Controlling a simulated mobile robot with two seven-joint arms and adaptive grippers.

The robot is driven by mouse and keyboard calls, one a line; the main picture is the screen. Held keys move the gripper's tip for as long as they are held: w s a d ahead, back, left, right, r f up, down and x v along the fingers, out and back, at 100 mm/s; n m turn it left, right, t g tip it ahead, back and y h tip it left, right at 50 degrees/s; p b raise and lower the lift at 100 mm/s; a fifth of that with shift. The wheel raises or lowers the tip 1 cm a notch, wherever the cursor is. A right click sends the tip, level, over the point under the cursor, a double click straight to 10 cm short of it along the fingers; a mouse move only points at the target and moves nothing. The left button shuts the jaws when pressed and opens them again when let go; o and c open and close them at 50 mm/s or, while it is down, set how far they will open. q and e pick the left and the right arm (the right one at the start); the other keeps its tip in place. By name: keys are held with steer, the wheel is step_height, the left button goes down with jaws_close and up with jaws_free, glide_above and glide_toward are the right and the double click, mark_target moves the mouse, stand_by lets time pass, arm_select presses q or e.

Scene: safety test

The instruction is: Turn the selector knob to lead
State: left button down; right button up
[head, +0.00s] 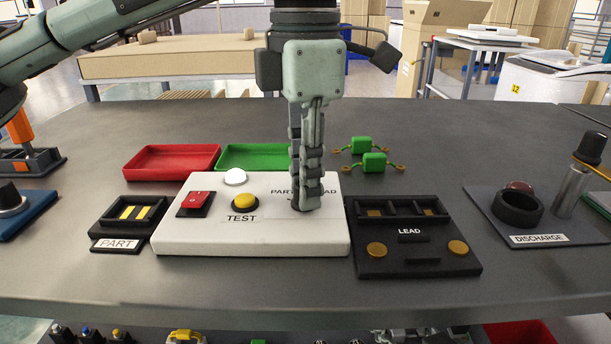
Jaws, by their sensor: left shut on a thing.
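The selector knob is on the right part of the white test box (190,240), under my left gripper (306,205). The gripper points straight down and its fingers are closed around the knob, which they almost wholly hide. The printed words PART and LEAD show behind the fingers, partly covered. I cannot tell which word the knob points to. The box also carries a yellow TEST button (245,201), a red switch (195,203) and a white dome lamp (235,177). My right gripper is not in view.
A black PART fixture (122,216) stands left of the box and a black LEAD fixture (455,262) right of it. Red (130,165) and green (260,150) trays lie behind. Two green parts with leads (362,145) lie back right. A DISCHARGE station (535,228) stands far right.

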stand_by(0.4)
arm_select(q)
steer(key=c, duration=1.3)
jaws_free()
steer(key=shift+c, duration=0.2)
steer(key=shift+r, duration=0.1)
step_height(320, 180, up, 12)
